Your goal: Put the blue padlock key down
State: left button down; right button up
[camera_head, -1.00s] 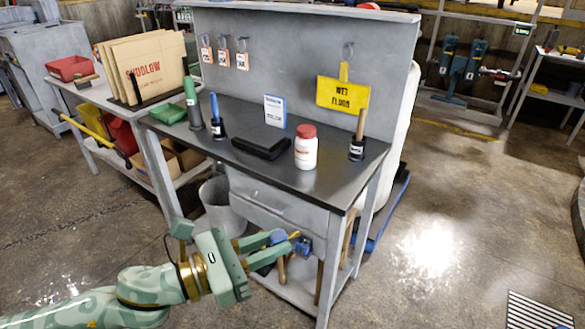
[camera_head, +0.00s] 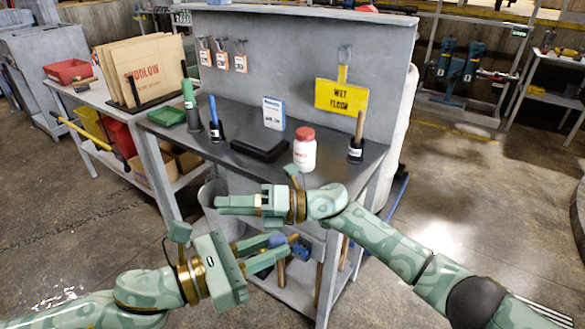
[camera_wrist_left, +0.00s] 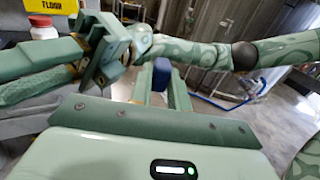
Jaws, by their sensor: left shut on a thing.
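The blue padlock key (camera_head: 277,240) is held between the fingers of my left gripper (camera_head: 280,250), in front of the workbench and below its top. Its blue head also shows between the fingers in the left wrist view (camera_wrist_left: 161,73); the fingers hide much of it. My right gripper (camera_head: 222,206) reaches in from the right and points left, above and to the left of the left gripper's tips. Its two fingers lie close to each other, and I cannot tell whether they are shut. It also shows at the left of the wrist view (camera_wrist_left: 35,75).
The workbench top (camera_head: 335,175) bears a white bottle with a red lid (camera_head: 305,150), a black box (camera_head: 260,150), holders with handles and a card (camera_head: 273,113). Tags (camera_head: 222,60) and a yellow sign (camera_head: 341,95) hang on its back panel. A grey bin (camera_head: 211,200) stands below.

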jog(key=s+r+n+g+h, duration=0.5)
jog(key=s+r+n+h, duration=0.35)
jog(key=n, duration=0.45)
jog(key=d+r+n+t+h, duration=0.4)
jog(key=d+r+t+h, duration=0.1)
jog(key=d+h, duration=0.55)
jog(key=f, duration=1.1)
jog(key=shift+d+f, duration=0.15)
jog(key=shift+d, duration=0.05)
grip_shut()
pick_arm(q)
jog(key=c, duration=1.3)
grip_release()
